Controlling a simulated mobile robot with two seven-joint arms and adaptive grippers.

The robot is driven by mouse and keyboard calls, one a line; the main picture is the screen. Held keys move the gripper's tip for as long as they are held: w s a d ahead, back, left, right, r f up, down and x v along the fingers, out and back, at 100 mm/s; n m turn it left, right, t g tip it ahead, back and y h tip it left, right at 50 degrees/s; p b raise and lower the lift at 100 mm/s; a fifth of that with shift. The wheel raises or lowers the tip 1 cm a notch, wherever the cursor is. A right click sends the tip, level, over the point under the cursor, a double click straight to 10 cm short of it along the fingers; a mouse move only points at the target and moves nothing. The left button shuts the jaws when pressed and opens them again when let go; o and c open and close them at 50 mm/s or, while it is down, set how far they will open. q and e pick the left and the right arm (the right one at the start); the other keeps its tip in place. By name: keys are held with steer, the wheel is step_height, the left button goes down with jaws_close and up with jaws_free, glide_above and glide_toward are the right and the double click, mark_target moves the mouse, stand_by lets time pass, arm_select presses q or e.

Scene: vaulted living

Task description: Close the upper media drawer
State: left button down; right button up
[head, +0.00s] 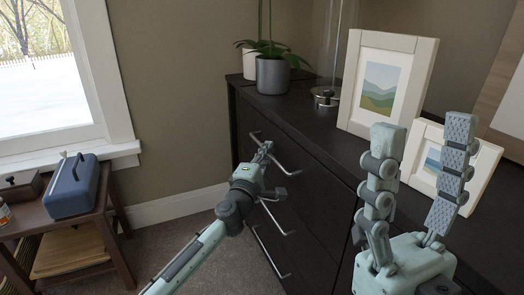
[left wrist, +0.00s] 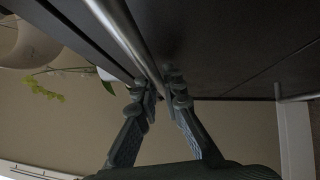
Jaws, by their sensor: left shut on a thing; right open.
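The dark media cabinet (head: 310,135) stands against the back wall with bar handles on its front. The upper media drawer (head: 288,138) is at the top of that front; how far it stands out is hard to tell. My left gripper (head: 265,152) is at the upper drawer's metal handle (head: 287,168). In the left wrist view, the fingers of my left gripper (left wrist: 160,85) close around the handle bar (left wrist: 128,38). My right gripper (head: 422,135) is open and empty, raised in front of the cabinet top at the right.
A grey plant pot (head: 272,76), a glass cylinder (head: 328,60) and two picture frames, one larger (head: 383,85), stand on the cabinet. Lower handles (head: 270,252) stick out below. A side table with a blue case (head: 75,188) is at the left. Carpet between is clear.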

arm_select(q)
steer(key=c, duration=1.9)
jaws_free()
steer(key=shift+d, duration=0.25)
steer(key=v, duration=1.2)
steer(key=shift+a, duration=0.1)
